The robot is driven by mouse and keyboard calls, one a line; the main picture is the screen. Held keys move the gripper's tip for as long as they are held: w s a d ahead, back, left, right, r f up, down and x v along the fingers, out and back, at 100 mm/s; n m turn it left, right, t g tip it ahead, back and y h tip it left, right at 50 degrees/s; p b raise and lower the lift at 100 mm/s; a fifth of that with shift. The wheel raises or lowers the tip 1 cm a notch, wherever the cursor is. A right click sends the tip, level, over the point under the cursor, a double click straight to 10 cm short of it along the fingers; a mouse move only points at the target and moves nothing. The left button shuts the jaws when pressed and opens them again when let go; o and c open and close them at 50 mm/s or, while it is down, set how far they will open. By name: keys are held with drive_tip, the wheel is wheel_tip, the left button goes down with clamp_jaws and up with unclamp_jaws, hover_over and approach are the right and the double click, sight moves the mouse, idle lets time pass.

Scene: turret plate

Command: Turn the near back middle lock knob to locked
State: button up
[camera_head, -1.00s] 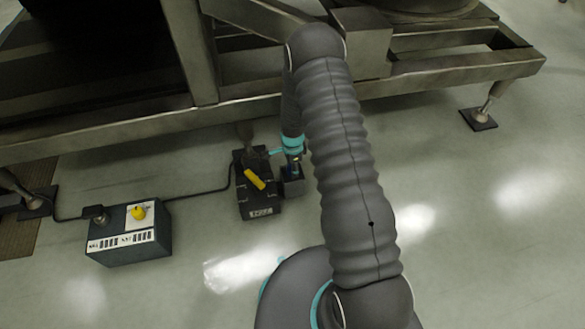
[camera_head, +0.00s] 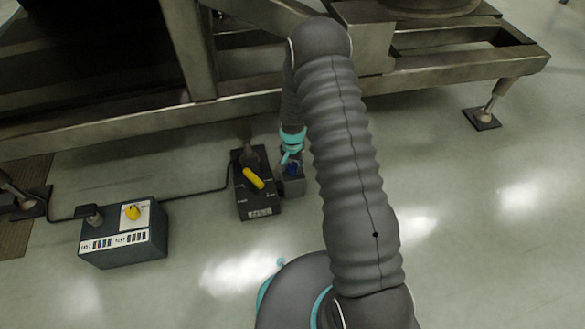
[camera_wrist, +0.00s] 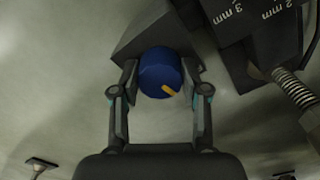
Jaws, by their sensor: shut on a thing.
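The lock knob is a round blue knob (camera_wrist: 160,72) with an orange-yellow pointer mark, which lies toward the lower right in the wrist view. It sits on a small dark grey block (camera_wrist: 155,28). My gripper (camera_wrist: 160,82) has one finger on each side of the knob and is shut on it. In the head view my gripper (camera_head: 290,156) is over the small block (camera_head: 293,187), beside a dark box with a yellow lever. A little blue of the knob shows there; the fingers hide most of it.
The dark box with the yellow lever (camera_head: 253,178) is close on the left of the knob block. A control box with a yellow knob (camera_head: 122,240) stands farther left, joined by a cable. A heavy metal frame (camera_head: 120,128) spans the back.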

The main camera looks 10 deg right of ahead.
sight(293, 166)
drive_tip(key=n+b, duration=0.1)
drive_tip(key=n, duration=0.5)
drive_tip(key=shift+n, duration=0.4)
idle(0.4)
drive_tip(key=o, duration=1.1)
drive_tip(key=shift+o, duration=0.2)
wheel_tip(293, 166, up, 12)
drive_tip(key=shift+s, duration=0.15)
